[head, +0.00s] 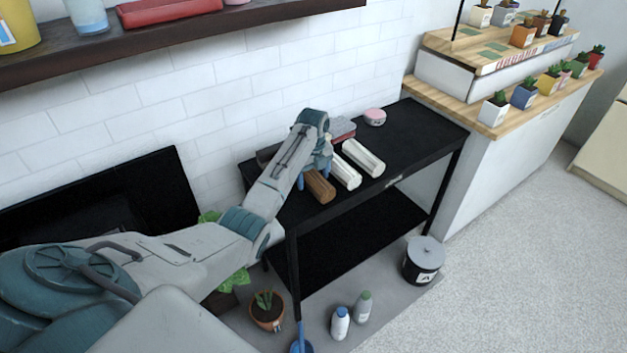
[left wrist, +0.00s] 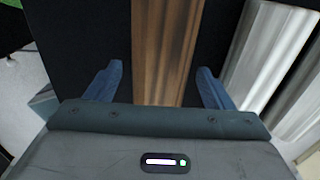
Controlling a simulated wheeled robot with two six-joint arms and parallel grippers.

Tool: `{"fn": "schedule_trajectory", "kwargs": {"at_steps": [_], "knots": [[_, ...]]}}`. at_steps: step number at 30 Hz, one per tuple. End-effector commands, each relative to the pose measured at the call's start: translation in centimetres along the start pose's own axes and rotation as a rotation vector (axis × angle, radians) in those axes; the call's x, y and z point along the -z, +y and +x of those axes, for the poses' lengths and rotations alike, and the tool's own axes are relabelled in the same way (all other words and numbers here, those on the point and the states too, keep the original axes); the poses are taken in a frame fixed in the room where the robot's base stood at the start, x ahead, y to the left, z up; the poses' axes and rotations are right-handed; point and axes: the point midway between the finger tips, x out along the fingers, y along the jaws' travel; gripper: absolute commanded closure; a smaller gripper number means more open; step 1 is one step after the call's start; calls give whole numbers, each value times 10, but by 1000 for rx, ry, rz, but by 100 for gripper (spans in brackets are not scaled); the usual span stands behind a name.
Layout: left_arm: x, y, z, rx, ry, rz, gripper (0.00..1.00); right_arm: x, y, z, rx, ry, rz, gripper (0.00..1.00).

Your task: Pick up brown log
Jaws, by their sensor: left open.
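The brown log (head: 320,187) lies on the black table (head: 420,125), partly hidden by my left gripper in the head view. It also shows in the left wrist view (left wrist: 166,50), running lengthwise between the two blue fingers. My left gripper (left wrist: 160,85) is open, with one finger on each side of the log and a gap on both sides. I cannot tell how far above the tabletop the fingertips are. In the head view my left gripper (head: 314,172) is at the log's far part. My right gripper is not in view.
Two white logs (head: 345,171) (head: 362,157) lie right of the brown log, the nearer one close to the right finger. A pink round container (head: 375,117) and a grey-red item (head: 341,129) stand farther back. A white tiled wall (head: 240,85) is behind the table.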

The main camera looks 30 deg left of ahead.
Motion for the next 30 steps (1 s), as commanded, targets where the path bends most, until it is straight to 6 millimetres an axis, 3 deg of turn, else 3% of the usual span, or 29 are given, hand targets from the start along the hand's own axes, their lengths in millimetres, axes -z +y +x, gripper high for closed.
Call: {"fn": "schedule_trajectory", "kwargs": {"at_steps": [5,14,23,30], "knots": [[0,0,0,1,-1,0,25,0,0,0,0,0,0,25],[0,0,0,1,-1,0,82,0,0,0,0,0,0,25],[-1,0,-3,2,-2,0,82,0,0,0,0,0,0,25],[-2,-2,-26,6,-5,0,82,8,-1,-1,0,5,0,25]]}}
